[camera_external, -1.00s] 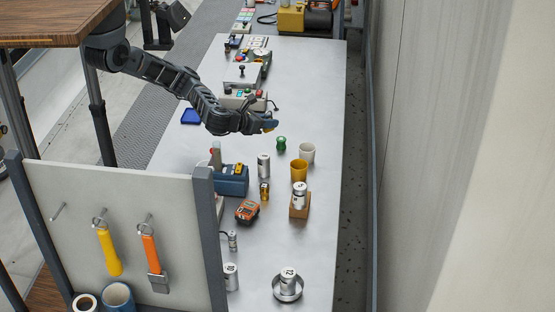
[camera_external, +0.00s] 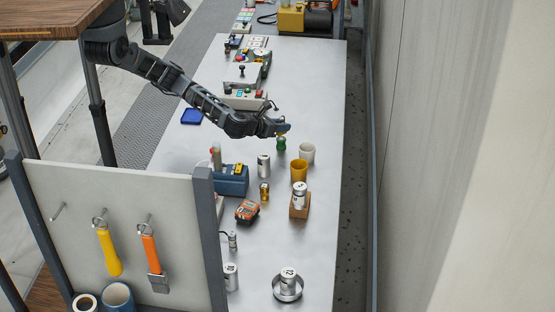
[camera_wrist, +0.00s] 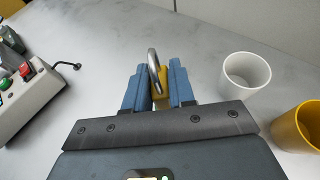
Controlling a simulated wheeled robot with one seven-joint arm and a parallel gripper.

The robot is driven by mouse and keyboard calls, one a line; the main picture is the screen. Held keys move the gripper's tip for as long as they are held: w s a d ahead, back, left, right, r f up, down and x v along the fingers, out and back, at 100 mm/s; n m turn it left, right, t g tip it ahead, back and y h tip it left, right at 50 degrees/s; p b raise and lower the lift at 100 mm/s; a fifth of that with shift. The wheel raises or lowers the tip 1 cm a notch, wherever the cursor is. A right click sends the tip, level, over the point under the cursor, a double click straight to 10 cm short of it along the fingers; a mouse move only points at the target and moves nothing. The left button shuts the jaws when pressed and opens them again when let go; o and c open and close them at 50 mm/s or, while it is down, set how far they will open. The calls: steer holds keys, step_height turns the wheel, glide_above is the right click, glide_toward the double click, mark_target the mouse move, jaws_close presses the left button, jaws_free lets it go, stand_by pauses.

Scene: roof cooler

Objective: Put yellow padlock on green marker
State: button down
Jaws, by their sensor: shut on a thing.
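The yellow padlock (camera_wrist: 162,88) with its grey metal shackle is between the blue fingers of my gripper (camera_wrist: 158,90) in the wrist view. My gripper is shut on it. In the external view my gripper (camera_external: 283,128) is over the middle of the grey table, with a little yellow showing at the fingertips. The green marker (camera_external: 281,145), a small upright green piece, stands directly below the fingertips in that view. I cannot tell whether the padlock touches it.
A white cup (camera_external: 307,153) and a yellow cup (camera_external: 299,171) stand close to the right of the marker. A silver can (camera_external: 263,166) stands nearer the camera. A control box (camera_external: 244,99) with buttons lies beyond the arm. The grey table (camera_external: 310,100) is clear at the far right.

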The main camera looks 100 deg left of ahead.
steer(key=shift+f, duration=0.85)
steer(key=shift+f, duration=0.1)
steer(key=c, duration=0.9)
jaws_free()
steer(key=shift+c, duration=0.2)
steer(key=shift+d, duration=0.1)
steer(key=b+v, duration=0.1)
steer(key=v, duration=1.1)
